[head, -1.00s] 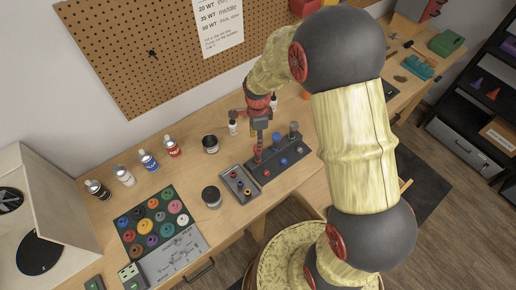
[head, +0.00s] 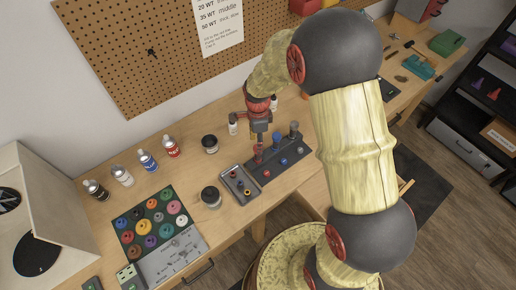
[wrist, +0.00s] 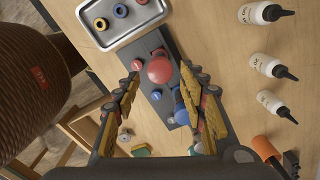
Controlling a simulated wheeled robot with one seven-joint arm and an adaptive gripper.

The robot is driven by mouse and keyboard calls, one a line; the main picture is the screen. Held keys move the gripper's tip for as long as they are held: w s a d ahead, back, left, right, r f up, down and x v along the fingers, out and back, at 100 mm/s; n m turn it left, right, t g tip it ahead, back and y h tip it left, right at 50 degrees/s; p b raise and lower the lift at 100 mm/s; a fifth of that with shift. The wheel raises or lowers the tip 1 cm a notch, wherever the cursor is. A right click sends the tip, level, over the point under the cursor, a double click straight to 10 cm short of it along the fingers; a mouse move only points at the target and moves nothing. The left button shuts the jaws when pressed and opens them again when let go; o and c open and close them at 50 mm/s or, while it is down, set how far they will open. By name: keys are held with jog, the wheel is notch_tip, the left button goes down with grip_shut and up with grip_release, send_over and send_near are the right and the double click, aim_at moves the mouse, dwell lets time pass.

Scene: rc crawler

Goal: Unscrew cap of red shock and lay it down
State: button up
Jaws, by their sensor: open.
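The red shock (head: 258,156) stands upright at the left end of the dark stand (head: 278,165). Its round red top (wrist: 160,70) shows in the wrist view between and just past my fingertips. My gripper (head: 261,141) points down above the red shock, open and empty; in the wrist view its two fingers (wrist: 166,88) are spread, with a gap between them and the red top. I cannot tell from here whether that top is loose. Small red and blue pieces (head: 283,162) sit along the stand's front.
A grey tray (head: 229,192) with colored rings lies left of the stand. Another shock, blue in the wrist view (wrist: 181,108), stands on the stand. White dropper bottles (wrist: 261,14) stand nearby.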

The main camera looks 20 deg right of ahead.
jog(key=shift+f, duration=0.15)
jog(key=shift+f+b, duration=0.9)
jog(key=shift+f, duration=0.4)
jog(key=c, duration=1)
jog(key=n, duration=0.4)
jog(key=shift+c, duration=0.2)
jog(key=n, duration=0.4)
